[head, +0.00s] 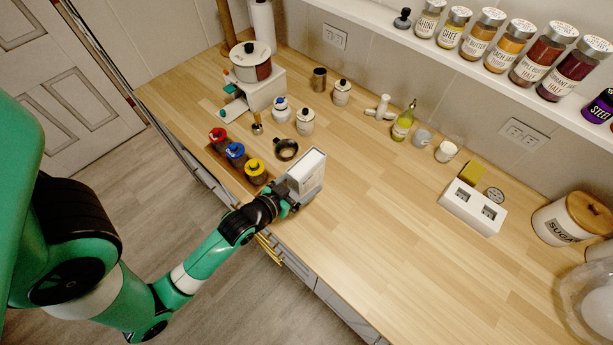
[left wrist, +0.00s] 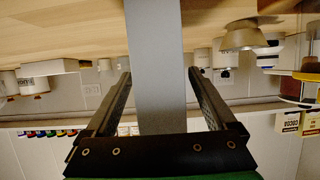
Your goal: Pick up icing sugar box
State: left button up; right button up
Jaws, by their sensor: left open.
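A pale box (head: 308,166) with a white top and grey side stands at the front edge of the counter. No label on it can be read, so I cannot confirm it is the icing sugar box. My left gripper (head: 304,188) is at this box. In the left wrist view, the grey face of the box (left wrist: 155,70) lies between the two open fingers, with a visible gap on each side. The fingers look apart from it. My right gripper is not in view.
Red, blue and yellow-topped jars (head: 236,154) stand left of the box, with a dark ring (head: 286,149) behind. A white block (head: 473,207) and sugar canister (head: 571,219) are at the right. Spice jars line the shelf (head: 470,50). The middle of the wooden counter (head: 390,200) is clear.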

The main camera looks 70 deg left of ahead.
pick_arm(q)
jog(key=shift+x, duration=0.9)
jog(key=shift+s, duration=0.1)
grip_shut()
